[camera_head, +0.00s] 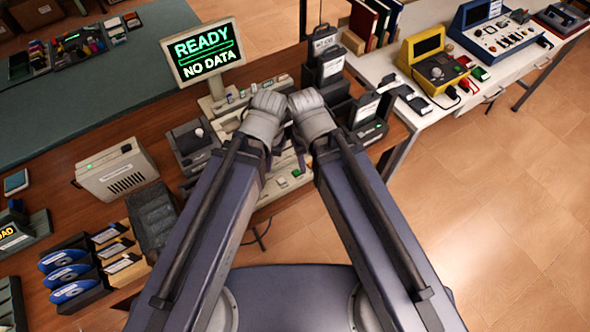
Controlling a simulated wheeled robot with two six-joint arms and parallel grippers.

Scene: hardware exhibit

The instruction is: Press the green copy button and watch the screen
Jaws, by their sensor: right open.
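My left gripper (267,103) and my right gripper (306,100) are side by side over the back of the console. The right one is open. The left one's fingers are not clear. I see nothing held in either.
A beige box with vents (117,170) and a disc rack (66,274) stand on the left. Dark upright devices (325,62) stand just right of the grippers. A yellow instrument (432,65) sits on the white table. Floor is clear at the lower right.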

